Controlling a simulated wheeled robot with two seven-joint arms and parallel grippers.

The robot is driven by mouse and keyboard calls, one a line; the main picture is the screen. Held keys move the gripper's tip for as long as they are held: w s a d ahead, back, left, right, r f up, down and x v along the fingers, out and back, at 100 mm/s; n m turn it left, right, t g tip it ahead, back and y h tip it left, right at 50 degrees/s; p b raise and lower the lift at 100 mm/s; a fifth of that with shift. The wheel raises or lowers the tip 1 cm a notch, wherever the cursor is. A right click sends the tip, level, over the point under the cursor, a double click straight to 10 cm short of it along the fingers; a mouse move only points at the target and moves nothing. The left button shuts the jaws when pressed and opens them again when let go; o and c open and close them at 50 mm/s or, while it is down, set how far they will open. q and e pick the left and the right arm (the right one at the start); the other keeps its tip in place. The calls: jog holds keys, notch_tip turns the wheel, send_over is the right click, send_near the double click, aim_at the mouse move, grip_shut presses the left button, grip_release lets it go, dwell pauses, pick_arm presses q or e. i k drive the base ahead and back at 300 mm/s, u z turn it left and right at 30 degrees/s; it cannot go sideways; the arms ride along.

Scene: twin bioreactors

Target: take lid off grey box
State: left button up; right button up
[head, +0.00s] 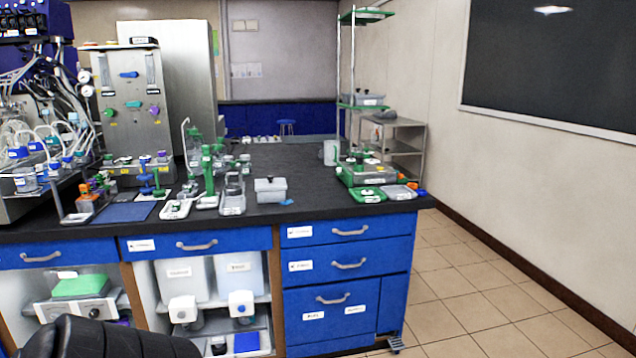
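A small grey box (270,195) stands on the black bench top near its front edge, right of the middle of the bench. A grey lid (270,184) with a small raised knob sits on it. What is inside is hidden. Neither of my grippers shows in the head view. A dark ribbed part at the bottom left looks like my own arm, but no fingers are visible there.
A blue piece (287,202) lies right of the box. White trays (175,209) and green stands (208,165) are to its left. A green rack (361,173) stands farther right. Bare black bench top (315,185) lies between box and rack. Blue drawers (347,265) are below.

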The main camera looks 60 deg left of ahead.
aim_at(264, 197)
jog(key=u, duration=0.4)
jog(key=i, duration=1.7)
jog(key=u, duration=0.95)
